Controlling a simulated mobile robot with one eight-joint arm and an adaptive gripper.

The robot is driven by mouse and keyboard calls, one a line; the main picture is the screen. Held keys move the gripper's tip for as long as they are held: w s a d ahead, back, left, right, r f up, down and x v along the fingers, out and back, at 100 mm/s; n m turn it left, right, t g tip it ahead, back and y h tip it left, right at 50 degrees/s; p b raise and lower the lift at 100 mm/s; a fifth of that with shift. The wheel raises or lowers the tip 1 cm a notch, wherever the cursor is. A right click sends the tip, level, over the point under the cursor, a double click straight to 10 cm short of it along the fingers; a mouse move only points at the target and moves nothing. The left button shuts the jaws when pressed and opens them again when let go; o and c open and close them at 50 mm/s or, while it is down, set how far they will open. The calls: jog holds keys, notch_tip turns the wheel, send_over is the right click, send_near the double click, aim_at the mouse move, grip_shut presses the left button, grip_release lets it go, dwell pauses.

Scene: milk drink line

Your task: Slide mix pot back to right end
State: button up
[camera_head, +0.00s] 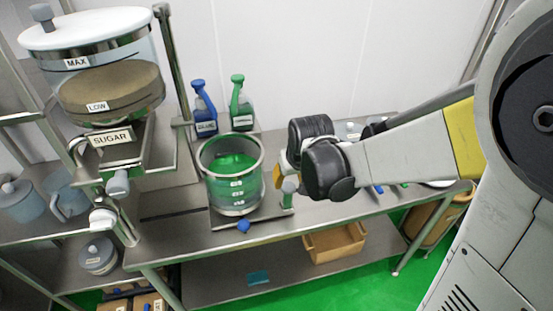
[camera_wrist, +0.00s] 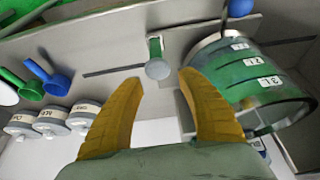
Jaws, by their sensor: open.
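The mix pot (camera_head: 232,190) is a clear cylinder with a metal rim, white level labels and green showing inside. It stands upright on a flat metal carriage (camera_head: 262,217) on the steel table, just right of the sugar dispenser. A green post with a pale round knob (camera_head: 289,186) rises at the carriage's right side. My gripper (camera_head: 281,180) is right of the pot, close to this knob. In the wrist view the yellow fingers (camera_wrist: 160,78) are apart, with the knob (camera_wrist: 158,69) seen between their tips. Contact cannot be told. The pot (camera_wrist: 250,85) is right of the fingers there.
The sugar dispenser (camera_head: 108,85) stands at left. Blue (camera_head: 204,112) and green (camera_head: 241,105) handled containers stand behind the pot. Scoops (camera_wrist: 58,85) and lidded jars (camera_wrist: 52,122) lie on the wrist view's left. The table front right of the pot (camera_head: 330,212) looks clear.

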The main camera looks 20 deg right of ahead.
aim_at(286, 194)
jog(key=shift+w+d+f, duration=0.15)
jog(key=shift+d+f, duration=0.1)
jog(key=shift+f, duration=0.55)
jog(key=b+x, duration=0.3)
jog(key=x, duration=0.7)
jog(key=shift+f+b, duration=0.35)
jog(key=shift+f, duration=0.05)
grip_shut()
